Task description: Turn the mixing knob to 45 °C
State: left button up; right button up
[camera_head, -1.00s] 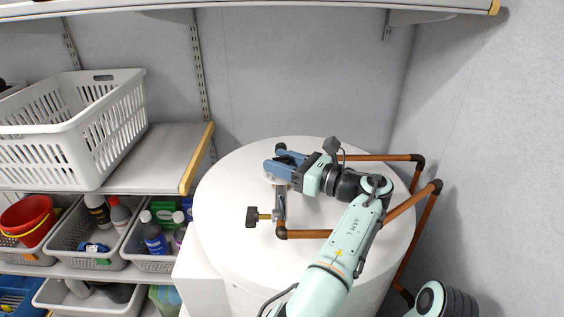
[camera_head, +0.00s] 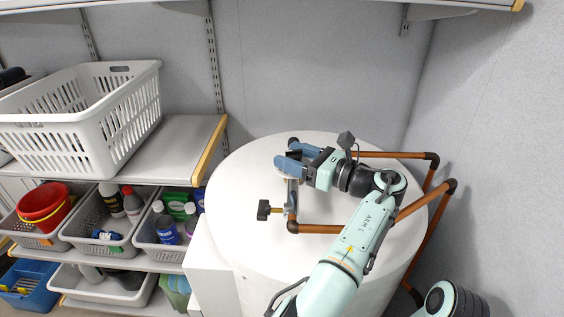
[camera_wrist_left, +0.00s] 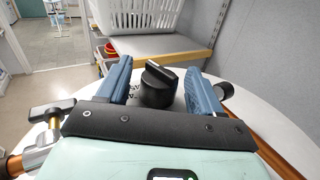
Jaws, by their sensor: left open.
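The mixing knob (camera_wrist_left: 158,86) is a black round knob with a raised pointer bar on top. In the left wrist view it sits between my two blue fingers, with a visible gap on each side. Part of a marked scale shows beside it, but I cannot read the setting. My left gripper (camera_head: 289,153) is open over the pipework on the white round top. In the head view the gripper mostly hides the knob. My right gripper is not in view.
A black valve handle (camera_head: 263,210) on a brass stem sticks out near the gripper. Copper pipes (camera_head: 318,229) run around the white round top (camera_head: 240,180). A shelf (camera_head: 175,150) with a white basket (camera_head: 130,120) stands left; a grey wall is close on the right.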

pick_arm(q)
jog(key=shift+m+t+h, duration=0.4)
jog(key=shift+m+t, duration=0.1)
jog(key=shift+t, duration=0.2)
